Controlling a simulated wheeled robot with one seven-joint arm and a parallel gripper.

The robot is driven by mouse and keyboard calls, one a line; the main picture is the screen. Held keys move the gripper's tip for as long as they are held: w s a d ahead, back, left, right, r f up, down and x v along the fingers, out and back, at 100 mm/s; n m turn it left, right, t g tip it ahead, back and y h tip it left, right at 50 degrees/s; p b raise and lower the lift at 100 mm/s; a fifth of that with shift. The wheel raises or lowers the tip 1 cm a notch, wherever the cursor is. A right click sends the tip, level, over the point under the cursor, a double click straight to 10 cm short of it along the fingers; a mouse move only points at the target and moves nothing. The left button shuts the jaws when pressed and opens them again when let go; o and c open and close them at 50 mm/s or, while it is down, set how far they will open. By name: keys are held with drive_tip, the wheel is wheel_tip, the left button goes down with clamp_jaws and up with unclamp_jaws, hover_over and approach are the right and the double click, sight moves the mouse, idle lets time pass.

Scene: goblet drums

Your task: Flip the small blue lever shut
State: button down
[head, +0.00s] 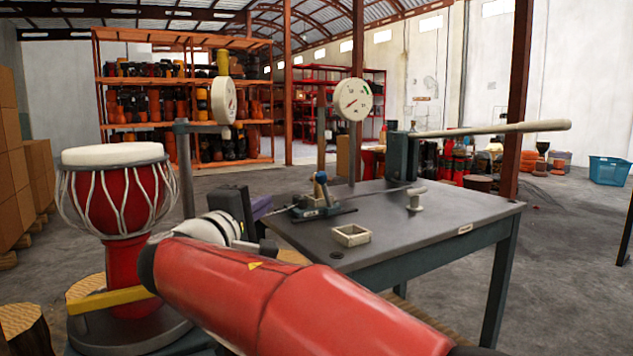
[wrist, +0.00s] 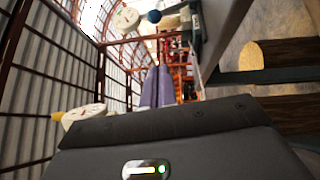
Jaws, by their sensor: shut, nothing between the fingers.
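The small blue lever (head: 321,189) stands roughly upright, with a round blue knob on top, on a low blue-green clamp base (head: 322,210) on the dark metal table (head: 440,208). Its knob also shows near the top of the wrist view (wrist: 154,16). My gripper (head: 263,206) is at the table's left edge, left of the lever and apart from it, partly hidden behind my arm in the head view. Its purple fingers (wrist: 157,85) are together and empty in the wrist view.
A square pale tray (head: 351,236) and a small pale post (head: 416,199) stand on the table. A long-handled press (head: 400,157) is at the back right. A red goblet drum (head: 121,205) stands left of my arm.

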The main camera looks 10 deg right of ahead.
sight(325, 191)
drive_tip(key=shift+w+r, duration=0.1)
idle(0.3)
drive_tip(key=x, duration=1)
drive_tip(key=shift+w+d+p, duration=0.15)
drive_tip(key=shift+d+p, duration=0.05)
drive_tip(key=shift+p, duration=0.2)
drive_tip(key=shift+d+r, duration=0.15)
drive_tip(key=shift+d, duration=1.05)
drive_tip(key=shift+w+d, duration=0.1)
drive_tip(key=shift+d, duration=0.45)
drive_tip(key=shift+r, duration=0.15)
